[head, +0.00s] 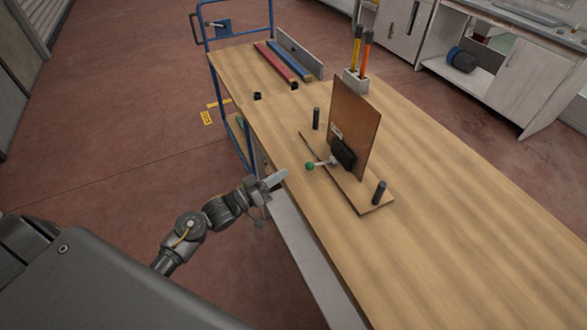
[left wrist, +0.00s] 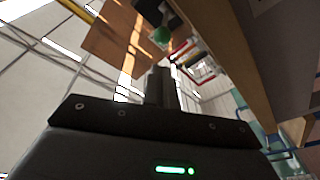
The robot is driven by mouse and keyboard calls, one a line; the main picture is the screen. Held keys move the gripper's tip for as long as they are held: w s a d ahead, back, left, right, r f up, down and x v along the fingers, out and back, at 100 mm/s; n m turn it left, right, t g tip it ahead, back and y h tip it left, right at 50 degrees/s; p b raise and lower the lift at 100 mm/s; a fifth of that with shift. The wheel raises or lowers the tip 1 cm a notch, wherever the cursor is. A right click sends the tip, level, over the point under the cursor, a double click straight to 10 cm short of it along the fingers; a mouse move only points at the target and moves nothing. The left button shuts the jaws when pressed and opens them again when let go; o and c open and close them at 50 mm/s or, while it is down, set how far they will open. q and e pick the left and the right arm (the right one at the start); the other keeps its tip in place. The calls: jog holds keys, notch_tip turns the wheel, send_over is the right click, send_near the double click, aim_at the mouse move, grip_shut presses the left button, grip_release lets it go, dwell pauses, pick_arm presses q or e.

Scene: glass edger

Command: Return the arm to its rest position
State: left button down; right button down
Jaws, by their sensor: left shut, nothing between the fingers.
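My left arm comes in from the lower left in the head view. Its gripper (head: 275,178) is at the near left edge of the wooden workbench (head: 440,235), shut and empty. It is apart from the green knob (head: 310,167) of the clamp lever. In the left wrist view the shut fingers (left wrist: 161,85) point up the picture, with the green knob (left wrist: 163,35) beyond them. A brown panel (head: 354,125) stands upright on a wooden base board (head: 375,207), by a black clamp block (head: 343,153). My right gripper is not in view.
Red and blue bars (head: 283,62) lie at the bench's far end. The floor (head: 110,130) on the left is clear.

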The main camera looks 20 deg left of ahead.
pick_arm(q)
jog(key=shift+v, duration=1.35)
jog(key=a+f+m+g+y, duration=0.1)
jog(key=a+f+y, duration=0.15)
jog(key=f, duration=0.45)
jog(key=a+f+g+y, duration=0.1)
jog(key=a+f+y, duration=0.15)
jog(key=f, duration=0.45)
jog(key=s+a+f+g+y, duration=0.1)
jog(key=s+f+g+y, duration=0.1)
jog(key=s+f, duration=0.5)
jog(key=s+a+f+g+y, duration=0.1)
jog(key=s+f+g, duration=0.15)
jog(key=f, duration=0.95)
jog(key=s+f+m+g+y, duration=0.2)
jog(key=s+f+g, duration=0.4)
jog(key=s+f, duration=0.9)
jog(key=s+d+f+g, duration=0.1)
jog(key=s+d, duration=0.2)
jog(key=s, duration=0.6)
jog(key=s+d+f+g, duration=0.1)
jog(key=s+d+g, duration=0.1)
jog(key=s, duration=0.7)
jog(key=shift+s+d+f, duration=0.4)
jog(key=shift+d, duration=0.4)
